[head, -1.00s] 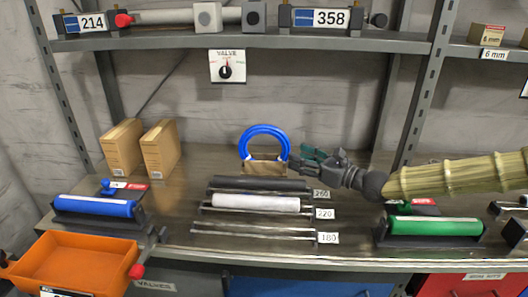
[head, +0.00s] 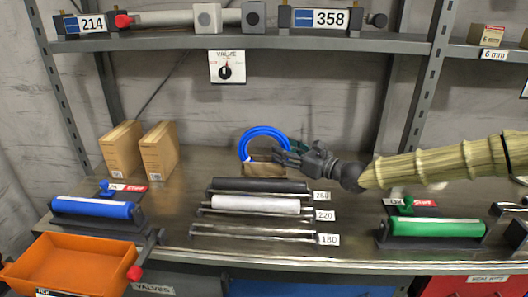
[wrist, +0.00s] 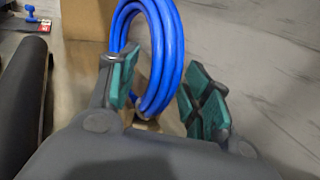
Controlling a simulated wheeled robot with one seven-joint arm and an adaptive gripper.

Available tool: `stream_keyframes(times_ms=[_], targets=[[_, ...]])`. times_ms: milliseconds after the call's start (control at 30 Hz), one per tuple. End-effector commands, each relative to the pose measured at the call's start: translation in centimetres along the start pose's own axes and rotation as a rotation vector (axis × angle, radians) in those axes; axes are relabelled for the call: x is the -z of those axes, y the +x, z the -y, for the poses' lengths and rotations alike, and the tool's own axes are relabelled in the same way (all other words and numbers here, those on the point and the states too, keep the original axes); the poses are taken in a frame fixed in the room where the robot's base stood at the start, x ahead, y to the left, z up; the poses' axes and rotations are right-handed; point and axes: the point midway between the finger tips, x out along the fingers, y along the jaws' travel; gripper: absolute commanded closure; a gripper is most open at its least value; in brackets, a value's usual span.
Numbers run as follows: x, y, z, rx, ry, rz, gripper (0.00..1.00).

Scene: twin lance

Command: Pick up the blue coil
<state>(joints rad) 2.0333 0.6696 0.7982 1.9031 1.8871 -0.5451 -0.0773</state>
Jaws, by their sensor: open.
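The blue coil (head: 243,147) stands upright in a small brown cardboard holder (head: 262,169) at the back of the metal bench. My gripper (head: 286,153) reaches in from the right and overlaps the coil's right side in the head view. In the wrist view the coil (wrist: 163,50) passes between the green finger pads of my open gripper (wrist: 162,95). The left pad is close to the coil's left edge, and a gap shows on the right. I cannot tell whether a pad touches it. The coil's lower right part is hidden in the head view.
A rack with black (head: 262,185) and white (head: 255,204) rollers lies in front of the coil. Two cardboard boxes (head: 158,151) stand at left. A blue roller (head: 93,207) and a green roller (head: 437,227) sit on stands. A shelf (head: 250,41) runs above.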

Motion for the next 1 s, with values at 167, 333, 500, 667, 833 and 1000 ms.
stream_keyframes(times_ms=[167, 333, 500, 667, 833, 1000], targets=[[0.0, 0.0, 0.0, 0.000, 0.000, 0.000, 0.75], [0.0, 0.0, 0.0, 0.000, 0.000, 0.000, 1.00], [-0.1, 0.0, 0.0, 0.000, 0.000, 0.001, 1.00], [-0.6, 0.0, 0.0, 0.000, -0.002, 0.002, 1.00], [-2.9, 0.0, 0.0, 0.000, -0.002, 0.003, 1.00], [-6.0, -0.1, 0.1, 0.001, -0.003, 0.004, 1.00]])
